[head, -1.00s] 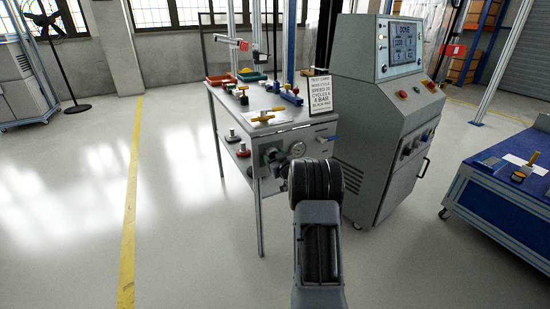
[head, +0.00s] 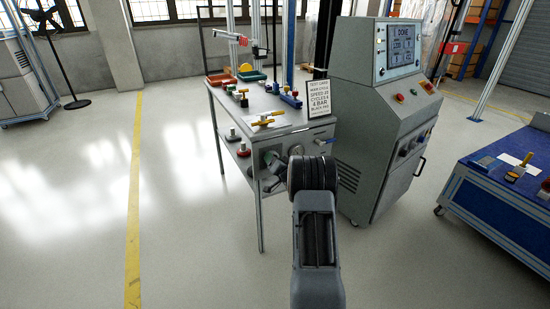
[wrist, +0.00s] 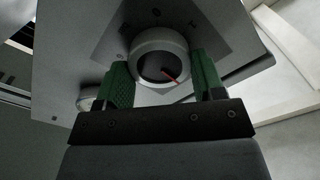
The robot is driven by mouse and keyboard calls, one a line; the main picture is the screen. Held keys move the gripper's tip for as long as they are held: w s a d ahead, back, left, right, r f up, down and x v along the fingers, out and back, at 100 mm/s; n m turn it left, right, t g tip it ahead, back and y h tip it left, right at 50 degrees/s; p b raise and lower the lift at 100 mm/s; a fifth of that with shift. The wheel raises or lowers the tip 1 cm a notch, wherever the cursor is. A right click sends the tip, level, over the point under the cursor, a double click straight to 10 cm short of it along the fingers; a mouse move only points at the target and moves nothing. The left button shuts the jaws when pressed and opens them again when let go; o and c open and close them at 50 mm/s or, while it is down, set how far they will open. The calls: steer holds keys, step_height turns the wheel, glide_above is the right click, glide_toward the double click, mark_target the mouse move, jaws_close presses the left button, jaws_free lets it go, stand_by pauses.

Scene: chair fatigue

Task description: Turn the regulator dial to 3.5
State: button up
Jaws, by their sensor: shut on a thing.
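The regulator dial (wrist: 160,62) is a round knob with a pale rim, a dark face and a red pointer. It fills the middle of the wrist view, and the pointer slants down to the right. My gripper (wrist: 162,78) has a green finger on each side of the knob and is shut on it. In the head view my own arm hides most of the dial area on the front of the metal bench (head: 290,137).
A pale round gauge (wrist: 88,102) sits left of the dial in the wrist view. A sign (head: 318,99) stands on the bench's right end. The grey control cabinet (head: 378,130) is close on the right, its screen reading DONE. Open floor lies to the left.

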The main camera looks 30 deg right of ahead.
steer(key=shift+m+p, duration=0.65)
steer(key=shift+m, duration=1.05)
steer(key=o, duration=0.9)
steer(key=s, duration=0.4)
steer(key=s+a+p, duration=0.1)
steer(key=s, duration=0.4)
steer(key=s+p, duration=0.1)
steer(key=s, duration=0.3)
steer(key=shift+s+a, duration=0.35)
